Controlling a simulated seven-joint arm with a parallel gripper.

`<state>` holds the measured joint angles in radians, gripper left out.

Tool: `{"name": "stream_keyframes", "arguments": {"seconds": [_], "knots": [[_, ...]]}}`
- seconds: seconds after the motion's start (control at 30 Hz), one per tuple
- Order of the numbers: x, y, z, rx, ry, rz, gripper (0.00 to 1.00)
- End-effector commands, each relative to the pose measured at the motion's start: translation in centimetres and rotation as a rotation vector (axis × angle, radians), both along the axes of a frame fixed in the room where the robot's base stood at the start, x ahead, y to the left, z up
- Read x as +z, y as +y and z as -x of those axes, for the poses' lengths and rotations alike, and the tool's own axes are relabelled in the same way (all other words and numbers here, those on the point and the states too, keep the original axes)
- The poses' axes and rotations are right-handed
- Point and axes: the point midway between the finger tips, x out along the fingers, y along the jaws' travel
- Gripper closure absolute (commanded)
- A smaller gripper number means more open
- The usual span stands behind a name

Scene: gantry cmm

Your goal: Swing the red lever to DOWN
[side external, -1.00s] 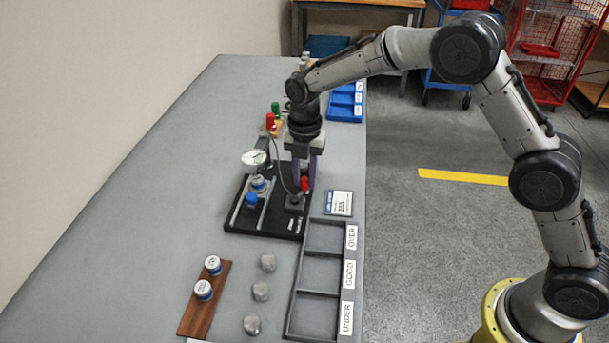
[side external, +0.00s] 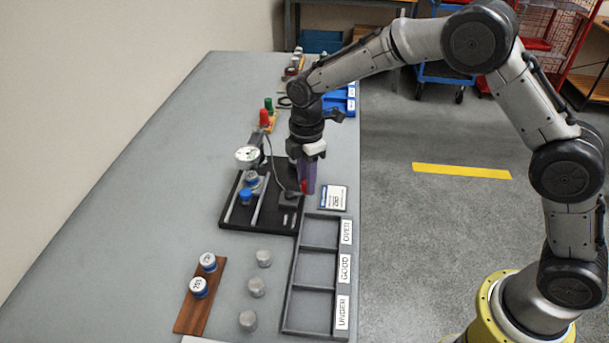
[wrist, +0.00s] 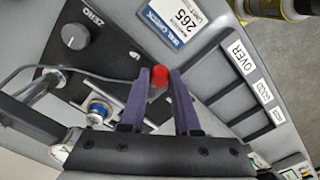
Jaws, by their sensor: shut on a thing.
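The red lever's knob (side external: 304,187) is at the right side of the black gauge fixture (side external: 238,212), by a small dark block; in the side view it is partly covered by a purple finger. In the wrist view the red knob (wrist: 160,78) sits between the tips of my two purple fingers. My gripper (wrist: 159,73) is shut on it, pointing down at the fixture in the side view (side external: 308,188). The lever's shaft is mostly hidden, and I cannot read any UP or DOWN mark.
A dial gauge (side external: 247,154) stands at the fixture's back. A label card (side external: 333,197) lies to the right. The OVER/GOOD/UNDER tray (side external: 296,290), several grey discs and a wooden strip (side external: 190,314) are in front. Red and green knobs (side external: 264,118) stand behind.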

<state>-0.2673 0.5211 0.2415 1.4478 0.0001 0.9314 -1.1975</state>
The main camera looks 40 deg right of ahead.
Motion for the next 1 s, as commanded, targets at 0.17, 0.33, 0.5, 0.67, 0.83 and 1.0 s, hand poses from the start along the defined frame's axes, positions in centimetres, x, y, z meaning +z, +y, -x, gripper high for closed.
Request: {"name": "stream_keyframes", "arguments": {"seconds": [0.17,0.33,0.5,0.67,0.83,1.0], "knots": [[0.1,0.4,0.6,-0.168,-0.001,0.000,1.00],[0.1,0.8,1.1,-0.328,-0.002,0.000,1.00],[0.1,1.3,1.5,-0.490,-0.002,-0.001,1.00],[0.1,1.8,1.8,-0.642,-0.001,0.000,1.00],[0.1,2.4,2.1,-0.802,-0.001,-0.001,1.00],[0.1,3.0,2.2,-0.965,-0.001,-0.001,1.00]]}}
